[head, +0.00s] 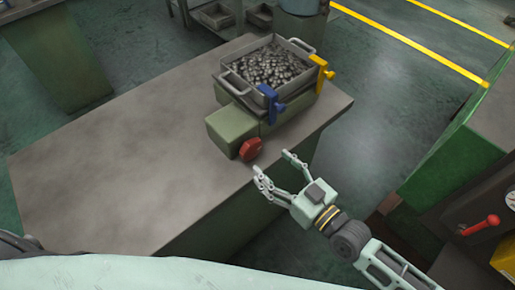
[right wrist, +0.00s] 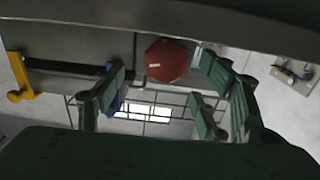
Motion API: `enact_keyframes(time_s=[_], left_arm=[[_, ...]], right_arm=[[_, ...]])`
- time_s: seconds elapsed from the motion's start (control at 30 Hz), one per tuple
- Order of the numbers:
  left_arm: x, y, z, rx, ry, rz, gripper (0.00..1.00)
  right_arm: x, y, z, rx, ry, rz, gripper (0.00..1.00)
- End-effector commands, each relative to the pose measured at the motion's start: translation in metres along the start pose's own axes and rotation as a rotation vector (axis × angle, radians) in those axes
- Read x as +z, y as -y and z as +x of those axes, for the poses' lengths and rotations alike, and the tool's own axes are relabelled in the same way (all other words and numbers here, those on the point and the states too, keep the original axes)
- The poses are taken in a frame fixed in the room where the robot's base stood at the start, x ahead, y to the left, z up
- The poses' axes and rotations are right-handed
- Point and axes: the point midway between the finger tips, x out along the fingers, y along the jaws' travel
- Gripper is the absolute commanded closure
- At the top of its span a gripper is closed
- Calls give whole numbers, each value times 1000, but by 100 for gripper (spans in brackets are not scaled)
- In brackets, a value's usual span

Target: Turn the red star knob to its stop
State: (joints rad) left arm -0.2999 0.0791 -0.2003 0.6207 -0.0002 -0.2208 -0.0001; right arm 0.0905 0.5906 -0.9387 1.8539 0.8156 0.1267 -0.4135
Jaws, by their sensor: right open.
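The red star knob (head: 250,149) sits on the end of a green machine block (head: 229,128) on the bench. It also shows in the right wrist view (right wrist: 167,61), between my finger pairs and beyond them. My right gripper (head: 273,163) is open and empty, a little to the right of the knob, with its fingers pointing toward it. The fingers appear apart from the knob. My left gripper does not show in either view.
A metal tray full of small metal parts (head: 268,68) stands on the machine, with a blue clamp (head: 270,103) and a yellow clamp (head: 321,74) at its edge. The bench top (head: 110,170) is clear at left. A green machine with a red lever (head: 481,226) stands at right.

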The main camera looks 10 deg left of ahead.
Motion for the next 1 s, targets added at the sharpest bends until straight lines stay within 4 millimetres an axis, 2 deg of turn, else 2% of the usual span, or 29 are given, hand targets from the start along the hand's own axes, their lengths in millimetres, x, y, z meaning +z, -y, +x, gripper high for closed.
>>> enact_keyframes(time_s=[0.17,0.4,0.6,0.93,1.0], left_arm=[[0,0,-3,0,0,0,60],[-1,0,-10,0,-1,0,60],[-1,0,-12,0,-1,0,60],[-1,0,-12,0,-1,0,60],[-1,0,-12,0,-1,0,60]], right_arm=[[-3,8,14,5,-37,-59,35],[-4,8,53,4,-34,-55,35],[-4,8,75,4,-32,-54,35],[-3,8,80,4,-31,-53,35],[-3,8,80,4,-31,-53,39]])
